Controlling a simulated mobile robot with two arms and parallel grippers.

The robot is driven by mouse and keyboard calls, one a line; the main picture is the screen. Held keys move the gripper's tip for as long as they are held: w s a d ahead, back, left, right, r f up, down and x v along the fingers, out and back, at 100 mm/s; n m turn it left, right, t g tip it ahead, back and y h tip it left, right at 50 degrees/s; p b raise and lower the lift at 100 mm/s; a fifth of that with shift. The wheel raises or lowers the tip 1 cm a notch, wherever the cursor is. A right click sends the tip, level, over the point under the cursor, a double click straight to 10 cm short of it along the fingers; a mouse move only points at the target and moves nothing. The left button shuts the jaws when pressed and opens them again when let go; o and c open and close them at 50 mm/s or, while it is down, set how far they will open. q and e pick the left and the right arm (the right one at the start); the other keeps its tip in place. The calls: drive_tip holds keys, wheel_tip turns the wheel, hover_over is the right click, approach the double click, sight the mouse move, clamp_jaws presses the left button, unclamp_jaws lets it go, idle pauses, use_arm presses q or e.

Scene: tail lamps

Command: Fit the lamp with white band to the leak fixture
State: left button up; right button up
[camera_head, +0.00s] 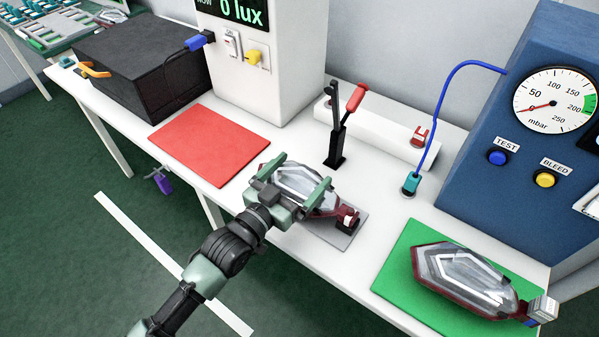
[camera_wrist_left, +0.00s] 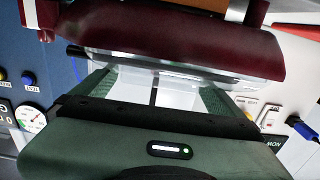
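A clear-lensed, dark red lamp (camera_head: 304,182) lies on the grey plate of a fixture (camera_head: 353,227) at the table's front edge. Its red connector end (camera_head: 347,217), with a small pale patch, points lower right. My left gripper (camera_head: 297,180) is over this lamp, its fingers wide apart across the lens; the lamp extends past both fingers. The left wrist view shows its red housing (camera_wrist_left: 190,40) and lens close up; the lens hides the fingertips. A second similar lamp (camera_head: 466,277), with a white and blue connector end, lies on the green mat (camera_head: 395,275). My right gripper is not in view.
A black-and-red lever clamp (camera_head: 338,140) stands just behind the lamp. A blue tester (camera_head: 535,110) with a gauge stands right; its hose ends in a teal connector (camera_head: 410,184). A bare red mat (camera_head: 210,145), white lux box (camera_head: 265,80) and black box (camera_head: 140,65) are left.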

use_arm(q)
drive_tip(key=shift+f, duration=0.1)
drive_tip(key=shift+s+a, duration=0.1)
drive_tip(key=shift+s, duration=0.05)
drive_tip(key=v, duration=0.7)
drive_tip(key=shift+s+b, duration=0.2)
drive_tip(key=shift+b, duration=0.15)
drive_tip(key=shift+a, duration=0.15)
